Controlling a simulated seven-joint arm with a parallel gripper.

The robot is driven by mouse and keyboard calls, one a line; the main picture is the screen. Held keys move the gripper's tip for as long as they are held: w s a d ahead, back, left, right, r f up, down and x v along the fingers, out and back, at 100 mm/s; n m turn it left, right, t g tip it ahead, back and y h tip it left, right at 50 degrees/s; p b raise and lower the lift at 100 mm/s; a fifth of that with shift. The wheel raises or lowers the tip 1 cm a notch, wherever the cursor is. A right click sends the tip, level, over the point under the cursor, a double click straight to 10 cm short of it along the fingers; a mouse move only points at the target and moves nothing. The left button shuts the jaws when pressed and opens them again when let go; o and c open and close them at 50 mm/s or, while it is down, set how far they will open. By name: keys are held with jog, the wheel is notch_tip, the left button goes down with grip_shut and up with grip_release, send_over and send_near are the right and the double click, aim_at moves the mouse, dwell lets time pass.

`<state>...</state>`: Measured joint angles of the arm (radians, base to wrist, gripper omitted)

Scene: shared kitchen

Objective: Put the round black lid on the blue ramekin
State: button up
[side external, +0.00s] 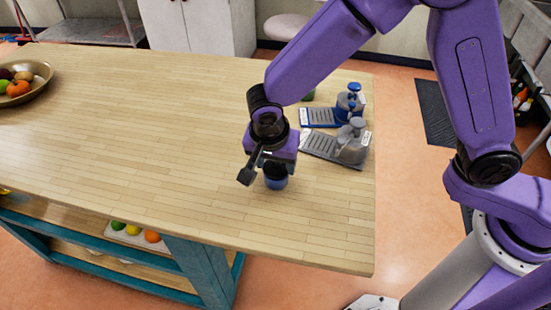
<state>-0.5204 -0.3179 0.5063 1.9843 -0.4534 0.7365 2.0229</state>
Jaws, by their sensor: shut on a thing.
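The blue ramekin (276,183) stands upright on the wooden table, right below my gripper (275,163). The round black lid (275,171) shows as a dark shape between my gripper and the ramekin. My gripper points down and is shut on the lid. From this angle the lid looks directly over the ramekin's mouth. I cannot tell whether it touches the rim or is slightly above it. The fingertips and most of the lid are hidden by the gripper body.
Behind and right of the ramekin stand a grey slotted device (350,148) and a blue one (347,105). A small green thing (309,96) is partly hidden by my arm. A fruit bowl (40,75) is far left.

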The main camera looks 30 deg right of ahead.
jog(key=shift+f, duration=0.45)
jog(key=o, duration=0.7)
jog(key=shift+o, duration=0.2)
jog(key=v, duration=1.1)
dwell(0.6)
jog(key=s+d+n+g+y, duration=0.1)
jog(key=s+d+n, duration=0.9)
jog(key=d+n, duration=0.1)
jog(key=s+d+n+g+y, duration=0.1)
jog(key=s+d+n+y, duration=0.1)
jog(key=s+d+n, duration=0.8)
jog(key=d+n, duration=0.1)
jog(key=d, duration=0.3)
jog(key=shift+s+d, duration=0.15)
jog(key=shift+d, duration=0.05)
